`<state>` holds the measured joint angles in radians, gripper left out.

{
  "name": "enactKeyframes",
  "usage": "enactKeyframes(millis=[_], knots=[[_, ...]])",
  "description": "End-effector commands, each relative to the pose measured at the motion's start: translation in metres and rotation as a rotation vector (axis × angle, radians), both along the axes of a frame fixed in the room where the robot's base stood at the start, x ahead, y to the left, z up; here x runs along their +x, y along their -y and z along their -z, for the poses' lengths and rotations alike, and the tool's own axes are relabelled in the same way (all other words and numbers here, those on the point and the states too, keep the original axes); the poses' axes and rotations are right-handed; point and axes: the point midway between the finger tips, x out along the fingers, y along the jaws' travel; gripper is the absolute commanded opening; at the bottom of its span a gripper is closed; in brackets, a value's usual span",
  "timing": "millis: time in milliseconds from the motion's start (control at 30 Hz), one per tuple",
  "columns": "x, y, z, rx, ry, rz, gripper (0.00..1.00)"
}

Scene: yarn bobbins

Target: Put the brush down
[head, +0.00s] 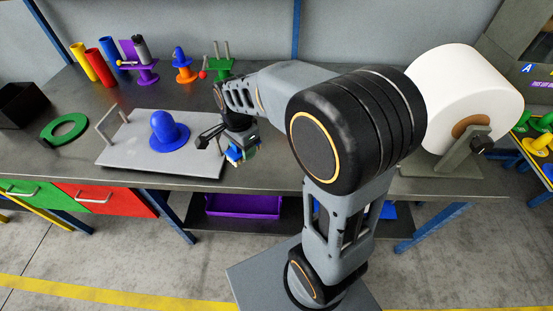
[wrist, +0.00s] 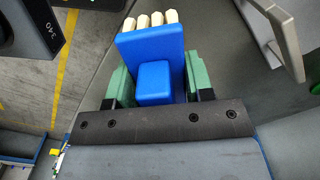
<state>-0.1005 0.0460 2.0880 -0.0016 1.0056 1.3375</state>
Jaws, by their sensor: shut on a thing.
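The brush is a blue block with a row of cream bristle tufts, seen in the wrist view (wrist: 150,45). My gripper (wrist: 158,83) is shut on it, with green finger pads on both sides of its blue handle block. In the head view my gripper (head: 238,143) is near the front edge of the grey workbench (head: 280,178), just right of the grey tray. A small blue part of the brush (head: 235,155) shows under it. My gripper and arm hide the rest, and I cannot tell if the brush touches the bench.
The grey tray (head: 125,152) has raised handles and carries a blue bobbin (head: 166,128). A green ring (head: 65,129) lies to its left. Coloured tubes (head: 100,65) and small stands are at the back. A large white roll (head: 455,95) stands at the right.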

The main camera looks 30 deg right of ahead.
Motion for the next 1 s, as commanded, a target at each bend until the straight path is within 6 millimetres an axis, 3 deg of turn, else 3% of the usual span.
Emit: enactKeyframes(millis=[167,500,700,1000], knots=[[0.004,0.021,0.005,-0.001,-0.003,0.069,0.29],[0.034,0.093,0.048,0.000,-0.006,0.069,0.29],[0.043,0.113,0.075,0.001,-0.004,0.066,0.29],[0.048,0.123,0.087,0.000,-0.001,0.064,0.29]])
